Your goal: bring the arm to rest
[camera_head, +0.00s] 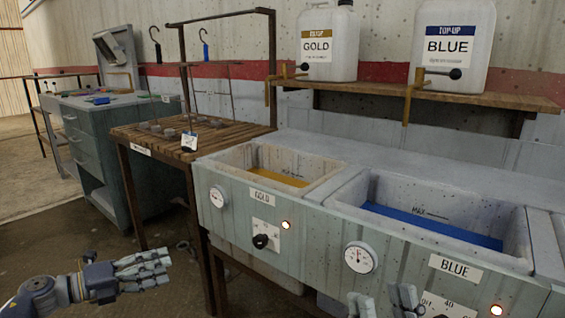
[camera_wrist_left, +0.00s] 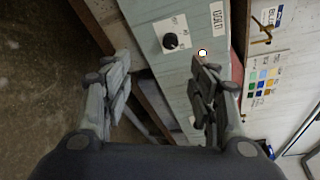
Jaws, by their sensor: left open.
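My left gripper (camera_head: 160,267) is at the lower left in the head view. It is empty and held in front of the wooden drain table, apart from it. In the left wrist view my left gripper (camera_wrist_left: 165,80) shows its two fingers spread, with nothing between them. My right gripper (camera_head: 382,300) shows only its finger ends at the bottom edge, in front of the blue tank. Its two fingers stand apart with nothing seen between them; the rest of it is cut off.
The gold tank (camera_head: 228,205) and blue tank (camera_head: 330,200) have knobs and gauges on their fronts. A slatted table (camera_head: 130,133) with a rail (camera_head: 225,14) above stands left of them. A grey cabinet (camera_head: 90,150) is farther left. The floor (camera_head: 60,235) near my left arm is clear.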

